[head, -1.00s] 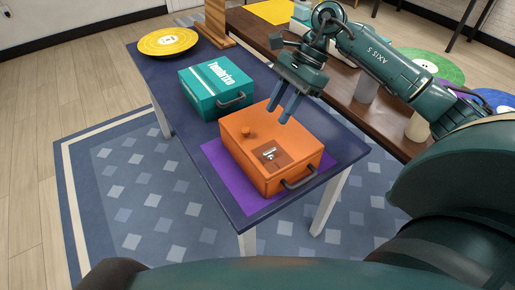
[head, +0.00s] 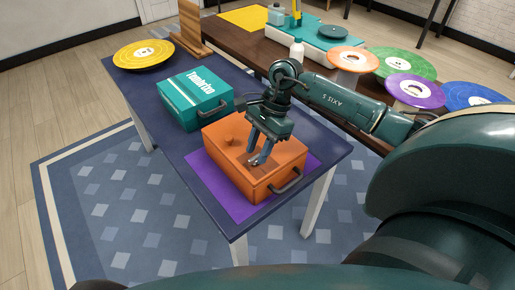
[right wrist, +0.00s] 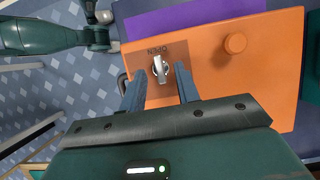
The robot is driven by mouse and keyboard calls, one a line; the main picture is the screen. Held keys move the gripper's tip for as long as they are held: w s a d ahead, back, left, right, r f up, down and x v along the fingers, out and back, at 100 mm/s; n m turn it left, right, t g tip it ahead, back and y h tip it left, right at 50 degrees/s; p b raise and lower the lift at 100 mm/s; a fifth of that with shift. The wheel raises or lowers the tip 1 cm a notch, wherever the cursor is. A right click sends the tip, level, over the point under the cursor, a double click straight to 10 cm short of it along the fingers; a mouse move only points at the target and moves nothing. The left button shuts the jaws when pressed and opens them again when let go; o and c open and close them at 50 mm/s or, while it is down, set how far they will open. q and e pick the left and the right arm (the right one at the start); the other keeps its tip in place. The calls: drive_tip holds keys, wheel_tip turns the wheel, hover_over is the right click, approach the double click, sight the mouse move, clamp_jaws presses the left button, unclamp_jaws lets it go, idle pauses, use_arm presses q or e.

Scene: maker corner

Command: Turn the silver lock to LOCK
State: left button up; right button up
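The orange box (head: 222,142) stands on a purple mat (head: 212,187) on the dark blue table. Its silver lock (right wrist: 160,68) sits on a brown plate (right wrist: 148,49) on the lid; small lettering beside it seems to read OPEN upside down. In the right wrist view the lock's lever runs roughly up and down. My right gripper (head: 258,159) points down at the lid, close above the plate. Its fingers (right wrist: 160,85) are apart, with the lock showing between and just beyond their tips; no contact is visible. In the head view the fingers partly hide the lock.
The orange box has a round knob (right wrist: 235,43) on its lid and a dark handle (head: 286,182) at its front. A teal box (head: 191,103) stands behind it. A yellow disc (head: 144,54) lies at the table's far end. Coloured discs stand on the brown bench to the right.

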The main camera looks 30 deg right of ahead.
drive_tip(key=shift+a+f, duration=0.15)
drive_tip(key=shift+f, duration=0.25)
drive_tip(key=shift+c, duration=0.3)
clamp_jaws()
